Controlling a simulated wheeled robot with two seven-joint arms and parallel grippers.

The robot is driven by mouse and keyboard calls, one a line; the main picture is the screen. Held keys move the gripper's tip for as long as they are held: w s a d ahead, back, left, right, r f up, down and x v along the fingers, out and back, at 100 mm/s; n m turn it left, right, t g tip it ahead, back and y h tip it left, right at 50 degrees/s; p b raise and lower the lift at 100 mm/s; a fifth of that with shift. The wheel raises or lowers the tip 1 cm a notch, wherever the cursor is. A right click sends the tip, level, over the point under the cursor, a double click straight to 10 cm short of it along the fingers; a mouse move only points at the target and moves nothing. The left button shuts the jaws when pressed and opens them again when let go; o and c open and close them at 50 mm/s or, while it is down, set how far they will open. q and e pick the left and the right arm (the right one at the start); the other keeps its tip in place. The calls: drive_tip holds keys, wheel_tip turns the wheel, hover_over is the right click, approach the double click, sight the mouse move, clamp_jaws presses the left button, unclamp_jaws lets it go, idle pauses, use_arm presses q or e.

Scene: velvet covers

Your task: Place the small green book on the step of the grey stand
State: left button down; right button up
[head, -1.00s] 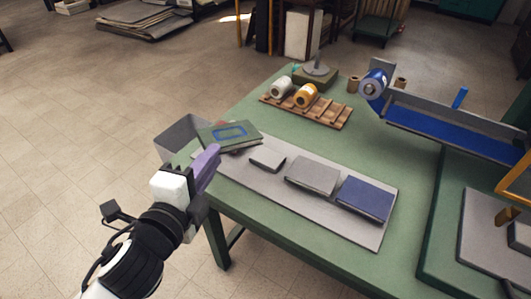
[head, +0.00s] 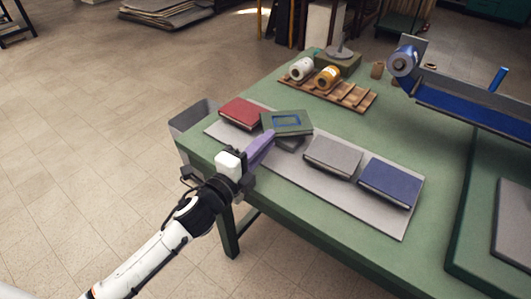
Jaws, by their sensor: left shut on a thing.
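The small green book (head: 290,122), with a blue rectangle outline on its cover, is held flat by my left gripper (head: 265,143) at its near left edge. It is over a low grey block (head: 290,143), which it mostly hides; I cannot tell whether they touch. This block and a larger grey block or book (head: 333,155) stand on a long flat grey board (head: 380,218) on the green table. Which grey part is the step is not clear. My right gripper is not in view.
A red book (head: 243,113) lies left of the green book, and a blue book (head: 390,183) at the right end of the board. A grey bin (head: 190,118) is beside the table's left end. A wooden rack (head: 340,93) with spools stands behind, and a blue-bedded machine (head: 470,110) at right.

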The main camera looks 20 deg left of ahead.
sight(265, 162)
use_arm(q)
drive_tip(key=shift+f+b, duration=0.3)
drive_tip(key=shift+f, duration=1.1)
drive_tip(key=shift+f, duration=0.15)
drive_tip(key=c, duration=2)
unclamp_jaws()
